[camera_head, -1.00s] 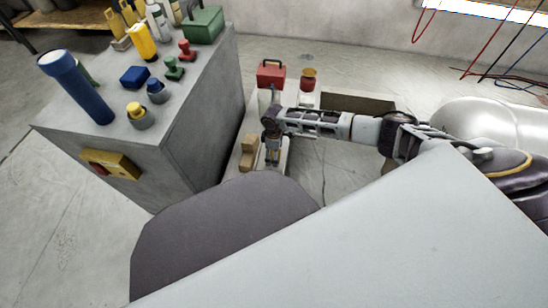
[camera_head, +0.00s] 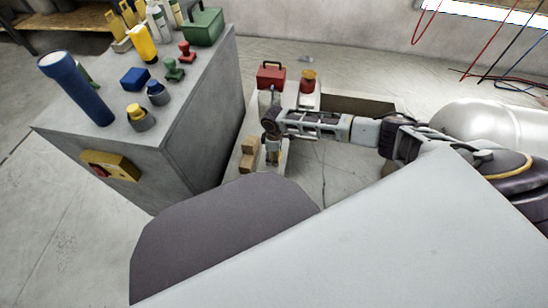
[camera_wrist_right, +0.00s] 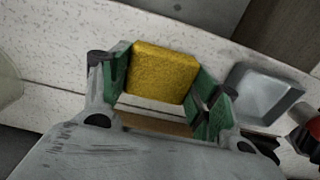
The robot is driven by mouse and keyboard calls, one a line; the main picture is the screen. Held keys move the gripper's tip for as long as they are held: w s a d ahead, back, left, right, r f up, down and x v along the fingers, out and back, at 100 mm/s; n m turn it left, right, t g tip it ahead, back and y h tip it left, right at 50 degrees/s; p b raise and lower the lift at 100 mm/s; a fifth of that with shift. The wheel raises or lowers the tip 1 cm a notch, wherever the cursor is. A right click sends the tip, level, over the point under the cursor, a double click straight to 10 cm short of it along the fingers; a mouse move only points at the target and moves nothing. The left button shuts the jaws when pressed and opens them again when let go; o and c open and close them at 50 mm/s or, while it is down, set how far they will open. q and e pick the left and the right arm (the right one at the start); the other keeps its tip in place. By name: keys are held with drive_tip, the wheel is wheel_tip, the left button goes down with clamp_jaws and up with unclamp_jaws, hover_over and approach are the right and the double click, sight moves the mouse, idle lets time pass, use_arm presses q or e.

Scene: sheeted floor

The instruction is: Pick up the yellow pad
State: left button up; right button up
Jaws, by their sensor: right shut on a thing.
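The yellow pad (camera_wrist_right: 163,72) is a thick, roughly square, textured block. In the right wrist view it sits between the green-lined fingers of my right gripper (camera_wrist_right: 166,80), which is shut on it. A pale speckled surface (camera_wrist_right: 45,52) lies behind the pad; I cannot tell whether the pad still touches it. In the head view my right gripper (camera_head: 272,152) points down beside brown blocks, and the pad cannot be made out clearly there. My left gripper is in neither view.
Brown blocks (camera_head: 249,153) stand left of the gripper. A red toolbox (camera_head: 271,75) and a red-and-orange item (camera_head: 308,82) are behind it. A tall grey cabinet (camera_head: 185,120) rises close on the left. A grey metal block (camera_wrist_right: 266,92) lies right of the pad.

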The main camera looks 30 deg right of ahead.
drive_tip(key=shift+r+p, duration=0.6)
drive_tip(key=shift+r, duration=0.45)
wheel_tip(320, 180, up, 6)
drive_tip(key=p, duration=0.3)
drive_tip(key=shift+r, duration=0.25)
use_arm(q)
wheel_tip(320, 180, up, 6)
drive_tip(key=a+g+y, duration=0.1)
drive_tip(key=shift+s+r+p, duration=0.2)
drive_tip(key=shift+p, duration=0.2)
use_arm(e)
drive_tip(key=shift+r, duration=0.7)
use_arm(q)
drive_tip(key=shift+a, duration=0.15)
use_arm(e)
drive_tip(key=o, duration=0.3)
drive_tip(key=shift+c, duration=1.1)
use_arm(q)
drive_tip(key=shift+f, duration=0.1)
